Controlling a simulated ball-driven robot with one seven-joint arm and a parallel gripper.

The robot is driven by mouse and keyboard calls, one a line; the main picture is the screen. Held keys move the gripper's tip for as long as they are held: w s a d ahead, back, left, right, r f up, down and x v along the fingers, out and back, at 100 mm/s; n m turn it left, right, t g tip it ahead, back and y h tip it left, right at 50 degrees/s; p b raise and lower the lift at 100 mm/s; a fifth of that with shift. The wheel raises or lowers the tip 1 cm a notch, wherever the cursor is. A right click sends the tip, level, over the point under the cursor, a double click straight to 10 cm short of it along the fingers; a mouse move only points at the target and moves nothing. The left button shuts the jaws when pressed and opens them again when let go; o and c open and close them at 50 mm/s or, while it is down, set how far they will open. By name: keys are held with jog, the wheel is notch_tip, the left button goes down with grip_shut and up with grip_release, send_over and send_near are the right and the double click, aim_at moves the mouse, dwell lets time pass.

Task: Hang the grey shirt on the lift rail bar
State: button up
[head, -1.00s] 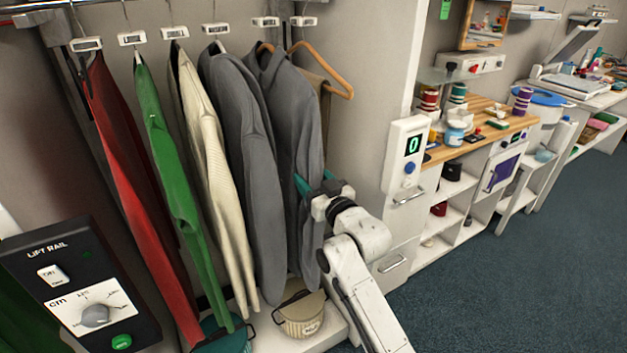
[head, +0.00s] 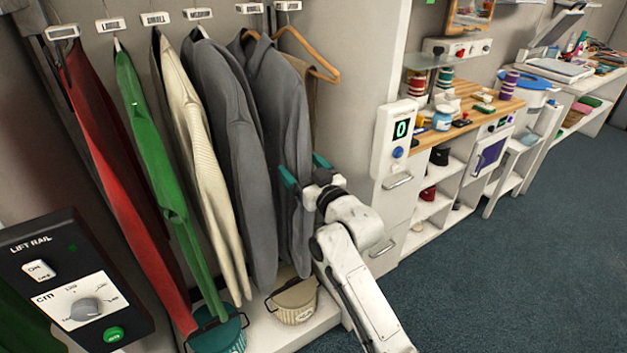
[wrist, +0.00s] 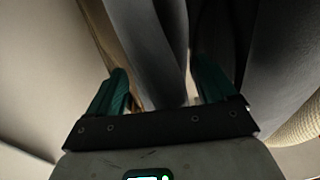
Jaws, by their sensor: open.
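Two grey shirts hang side by side in the closet, a left grey shirt (head: 228,130) and a right grey shirt (head: 283,120) beneath a wooden hanger (head: 318,66). My gripper (head: 305,170) is open at the right grey shirt's lower right part. In the wrist view, grey cloth (wrist: 150,60) shows between the spread teal fingers of my gripper (wrist: 163,85); whether they touch it I cannot tell. The lift rail bar itself is out of view above; only size tags such as the medium tag (head: 197,13) show.
A red garment (head: 125,190), a green garment (head: 160,160) and a cream garment (head: 195,130) hang to the left. The lift rail panel (head: 70,285) is at lower left. A teal basket (head: 222,338) and a beige basket (head: 293,303) stand below. Blue floor (head: 490,270) is clear at right.

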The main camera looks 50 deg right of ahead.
jog(key=b+v, duration=0.2)
jog(key=v, duration=0.7)
jog(key=shift+s, duration=0.45)
jog(key=shift+a+f, duration=0.1)
jog(key=s+a+f+n+g+y, duration=0.1)
jog(key=s+a+f+g+y, duration=0.25)
jog(key=a+f, duration=0.45)
jog(key=s+a+f+n+g+y, duration=0.15)
jog(key=s+a+f+g, duration=0.3)
jog(key=f, duration=0.45)
jog(key=s+a+f+g, duration=0.1)
jog(key=s+f+g, duration=0.2)
jog(key=s, duration=0.5)
jog(key=s+a+f+g, duration=0.2)
jog(key=s+f+g, duration=0.2)
jog(key=s, duration=0.5)
jog(key=shift+f+g+p, duration=0.25)
jog(key=shift+g+p, duration=0.1)
jog(key=shift+g, duration=0.75)
jog(key=shift+s, duration=0.1)
